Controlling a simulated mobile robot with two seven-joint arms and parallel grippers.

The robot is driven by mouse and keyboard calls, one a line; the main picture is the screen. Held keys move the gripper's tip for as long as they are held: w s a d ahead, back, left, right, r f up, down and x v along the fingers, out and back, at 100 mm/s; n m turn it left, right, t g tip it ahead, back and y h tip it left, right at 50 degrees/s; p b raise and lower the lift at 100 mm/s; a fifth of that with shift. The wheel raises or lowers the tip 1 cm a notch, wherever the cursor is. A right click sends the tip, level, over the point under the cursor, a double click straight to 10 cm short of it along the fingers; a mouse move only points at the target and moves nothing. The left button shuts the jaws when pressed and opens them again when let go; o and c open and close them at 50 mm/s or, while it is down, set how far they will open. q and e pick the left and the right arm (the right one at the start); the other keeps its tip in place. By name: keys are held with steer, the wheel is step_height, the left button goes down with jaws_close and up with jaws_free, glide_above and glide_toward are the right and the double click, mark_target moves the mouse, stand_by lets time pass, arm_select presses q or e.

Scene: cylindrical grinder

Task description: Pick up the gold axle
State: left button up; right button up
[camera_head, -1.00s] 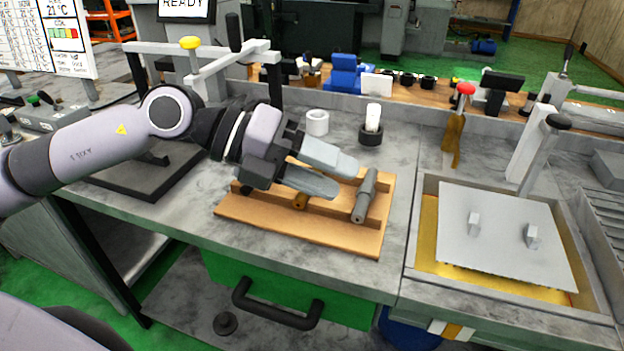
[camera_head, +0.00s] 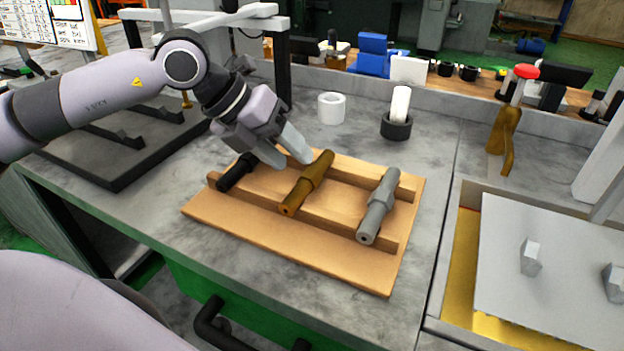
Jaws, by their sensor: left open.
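The gold axle (camera_head: 308,182) lies across the rails of a wooden rack (camera_head: 270,224), between a black axle (camera_head: 238,172) on its left and a grey axle (camera_head: 378,206) on its right. My left gripper (camera_head: 289,156) is open and empty, with its fingers pointing down to the right. Its fingertips are just left of the far end of the gold axle, above the rack between the black and gold axles. Whether a fingertip touches the gold axle I cannot tell. The gripper overlaps the far end of the black axle. My right gripper is out of view.
A white ring (camera_head: 331,108) and a black cup with a white cylinder (camera_head: 397,124) stand behind the rack. A framed tray with a grey plate (camera_head: 560,262) is at the right. A dark fixture (camera_head: 120,150) is at the left. Grey bench surface (camera_head: 440,165) right of the rack is clear.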

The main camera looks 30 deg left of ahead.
mark_target(310, 180)
arm_select(q)
steer(key=x, duration=0.5)
steer(key=shift+s+f, duration=0.15)
steer(key=shift+a, duration=0.1)
steer(key=shift+c, duration=0.3)
jaws_close()
steer(key=shift+r, duration=0.2)
